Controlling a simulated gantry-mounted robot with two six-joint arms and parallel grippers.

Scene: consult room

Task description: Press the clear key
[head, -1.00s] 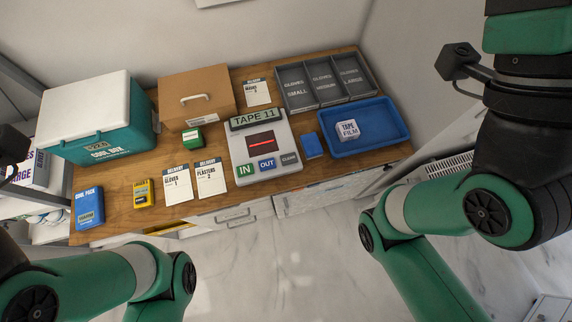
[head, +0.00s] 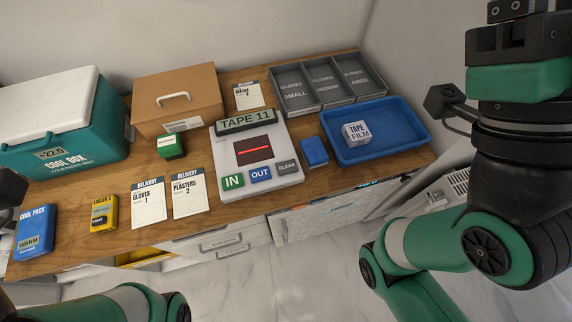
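The clear key (head: 287,167) is a small dark grey key marked CLEAR. It sits at the lower right of a white counter device (head: 273,129) on the wooden counter. To its left are a blue OUT key (head: 261,173) and a green IN key (head: 232,181). The device's display (head: 246,121) reads TAPE 11, and a dark red window (head: 254,149) lies below it. Nothing covers the clear key. Parts of both my arms show at the lower left and on the right, away from the keys. Neither gripper's fingertips can be seen.
A blue pad (head: 314,151) lies just right of the device, beside a blue tray (head: 412,153) holding a tape box (head: 356,134). Delivery cards (head: 190,195) lie to the left. Grey glove bins (head: 322,81) and a cardboard box (head: 180,97) stand behind. The counter's front edge faces me.

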